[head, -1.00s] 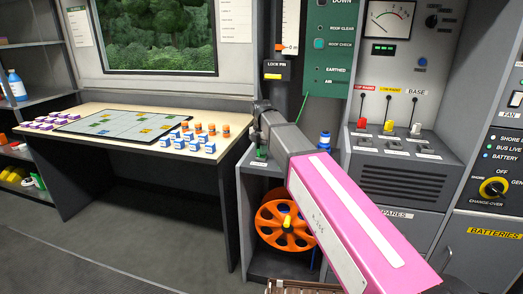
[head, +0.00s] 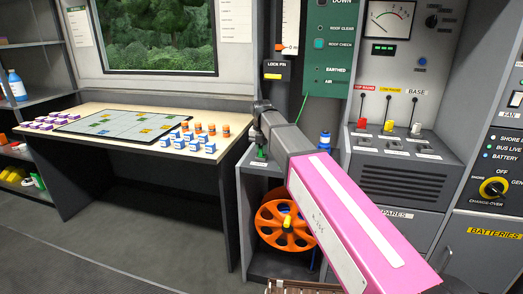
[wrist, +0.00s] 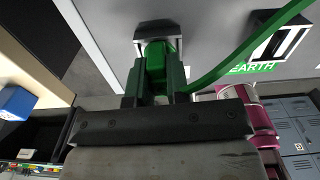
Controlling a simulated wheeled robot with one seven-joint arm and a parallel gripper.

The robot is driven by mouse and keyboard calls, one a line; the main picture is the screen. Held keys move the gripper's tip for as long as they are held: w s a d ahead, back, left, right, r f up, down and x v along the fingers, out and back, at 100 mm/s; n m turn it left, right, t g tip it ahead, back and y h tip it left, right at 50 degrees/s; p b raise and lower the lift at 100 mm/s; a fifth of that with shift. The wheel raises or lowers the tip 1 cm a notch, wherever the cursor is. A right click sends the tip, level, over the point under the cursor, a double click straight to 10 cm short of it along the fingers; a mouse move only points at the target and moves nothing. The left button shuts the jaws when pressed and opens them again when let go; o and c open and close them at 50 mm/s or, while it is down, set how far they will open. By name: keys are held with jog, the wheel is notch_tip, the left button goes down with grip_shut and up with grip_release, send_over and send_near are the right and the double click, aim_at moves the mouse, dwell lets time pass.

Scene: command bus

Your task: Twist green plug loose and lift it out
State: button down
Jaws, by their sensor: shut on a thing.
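The green plug (wrist: 156,58) sits between the fingers of my gripper (wrist: 157,84) in the wrist view. My gripper is shut on it. The plug's far end meets a dark square socket (wrist: 157,28) in the grey panel; I cannot tell how deep it sits. A green cable (wrist: 235,52) runs from beside the plug to the upper right. In the head view, my gripper (head: 262,140) points down at the cabinet's top, and a bit of the green plug (head: 261,154) shows under it. The fingers hide part of the plug.
A green EARTH label (wrist: 252,68) lies near a second dark fitting (wrist: 279,38). A blue-topped object (head: 325,140) stands right of my arm. An orange reel (head: 285,225) sits in the cabinet below. The desk at left holds a map board (head: 120,124) and several small blocks.

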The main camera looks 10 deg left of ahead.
jog(key=shift+r, duration=1.1)
dwell(0.8)
jog(key=shift+r, duration=2.9)
